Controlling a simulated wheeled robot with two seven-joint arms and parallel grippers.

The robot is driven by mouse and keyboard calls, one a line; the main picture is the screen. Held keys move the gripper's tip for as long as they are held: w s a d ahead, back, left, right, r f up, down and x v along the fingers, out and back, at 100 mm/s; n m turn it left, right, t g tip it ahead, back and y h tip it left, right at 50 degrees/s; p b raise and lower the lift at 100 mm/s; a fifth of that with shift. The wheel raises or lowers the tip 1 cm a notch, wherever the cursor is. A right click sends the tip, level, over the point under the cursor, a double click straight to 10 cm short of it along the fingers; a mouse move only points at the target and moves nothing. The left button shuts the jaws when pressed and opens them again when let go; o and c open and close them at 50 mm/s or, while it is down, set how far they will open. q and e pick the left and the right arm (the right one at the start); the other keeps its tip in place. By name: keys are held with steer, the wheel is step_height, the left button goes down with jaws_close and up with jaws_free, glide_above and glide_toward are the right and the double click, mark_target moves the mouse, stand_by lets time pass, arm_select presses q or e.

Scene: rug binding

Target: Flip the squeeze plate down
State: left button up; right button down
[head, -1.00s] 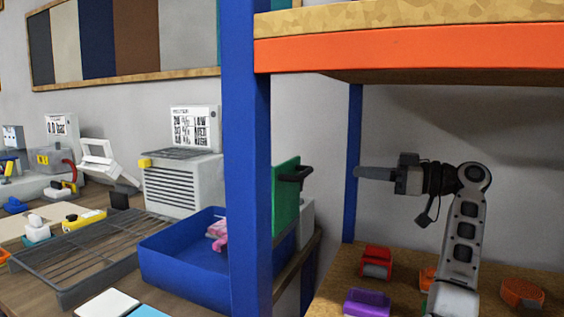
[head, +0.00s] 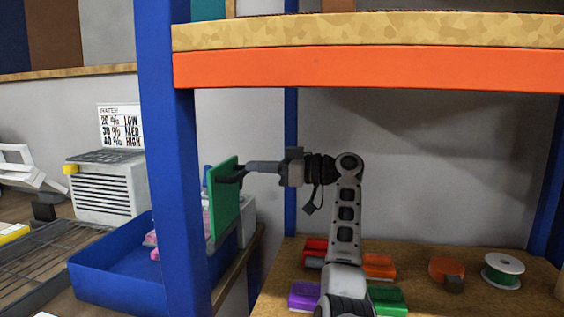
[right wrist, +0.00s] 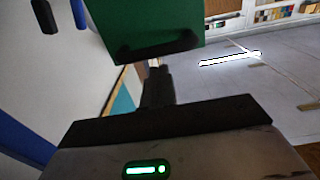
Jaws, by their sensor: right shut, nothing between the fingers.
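The squeeze plate appears to be the green plate (head: 224,200) with a black handle (head: 229,174). It stands upright at the right side of the blue tub (head: 110,262), partly behind the blue post. In the right wrist view the green plate (right wrist: 150,22) and its dark handle (right wrist: 158,47) are at the top. My right gripper (head: 249,167) is shut and empty, its fingertips at the handle from the right. In the right wrist view its fingertips (right wrist: 157,70) end just below the handle; I cannot tell whether they touch. My left gripper is out of view.
A blue post (head: 166,130) and an orange-edged shelf (head: 370,68) frame my right arm. Below are red, purple, orange and green blocks and a spool (head: 503,270). A grey rack (head: 45,262) and vented box (head: 108,187) stand at left.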

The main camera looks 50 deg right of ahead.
mark_target(225, 164)
steer(key=shift+p+x, duration=0.6)
steer(key=shift+x, duration=1.95)
